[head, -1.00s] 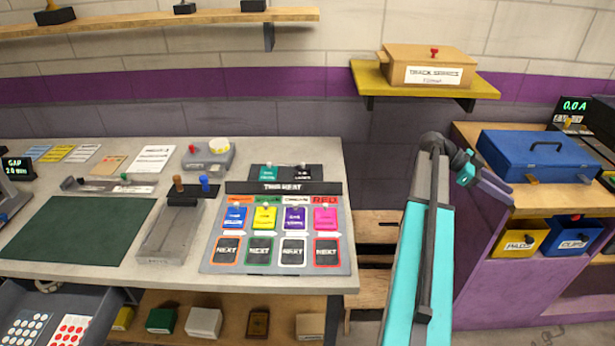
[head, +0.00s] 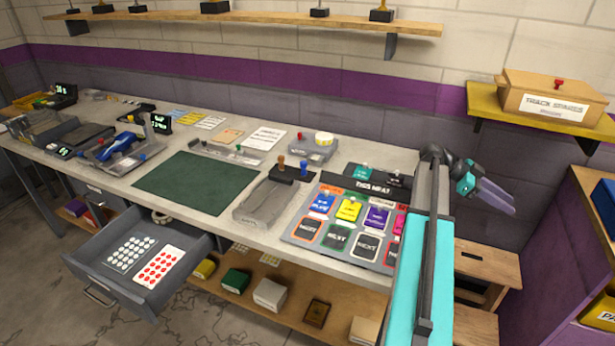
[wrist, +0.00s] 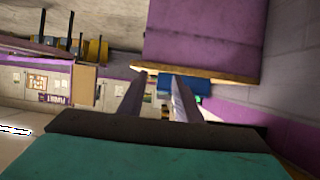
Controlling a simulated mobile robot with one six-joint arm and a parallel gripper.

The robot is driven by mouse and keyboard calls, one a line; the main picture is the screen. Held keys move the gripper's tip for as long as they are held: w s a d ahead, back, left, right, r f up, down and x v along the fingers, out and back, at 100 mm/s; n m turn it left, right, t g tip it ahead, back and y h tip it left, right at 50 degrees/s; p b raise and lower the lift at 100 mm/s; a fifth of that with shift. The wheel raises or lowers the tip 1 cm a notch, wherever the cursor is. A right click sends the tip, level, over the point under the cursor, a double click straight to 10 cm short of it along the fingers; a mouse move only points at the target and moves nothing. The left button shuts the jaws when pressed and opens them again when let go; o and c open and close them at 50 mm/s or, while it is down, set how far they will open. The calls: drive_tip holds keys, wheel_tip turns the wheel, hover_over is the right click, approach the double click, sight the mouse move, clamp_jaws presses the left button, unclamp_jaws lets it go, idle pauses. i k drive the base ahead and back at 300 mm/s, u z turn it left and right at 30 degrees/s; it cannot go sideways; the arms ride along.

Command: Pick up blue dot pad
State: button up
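The grey drawer (head: 200,250) under the bench is pulled open. In it lie a pad of white dots (head: 132,252) and, to its right, a white pad of red dots (head: 160,266). I cannot make out a pad with blue dots in either view. My gripper (head: 508,205) is raised at the right in the head view, far from the drawer and pointing right. In the wrist view, its two fingers (wrist: 158,82) stand apart with nothing between them.
The bench carries a green mat (head: 195,183), a panel of coloured cards (head: 345,225) and a blue-handled stamp (head: 304,169). A lower shelf (head: 285,325) holds several small boxes. A wooden stool (head: 485,265) stands right of the bench. Bare floor lies before the drawer.

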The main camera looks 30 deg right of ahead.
sight(302, 163)
drive_tip(key=z, duration=0.05)
drive_tip(key=k, duration=0.2)
drive_tip(key=u, duration=1.35)
drive_tip(key=k, duration=0.65)
drive_tip(key=z, duration=0.35)
drive_tip(key=i, duration=1.7)
drive_tip(key=u, duration=0.3)
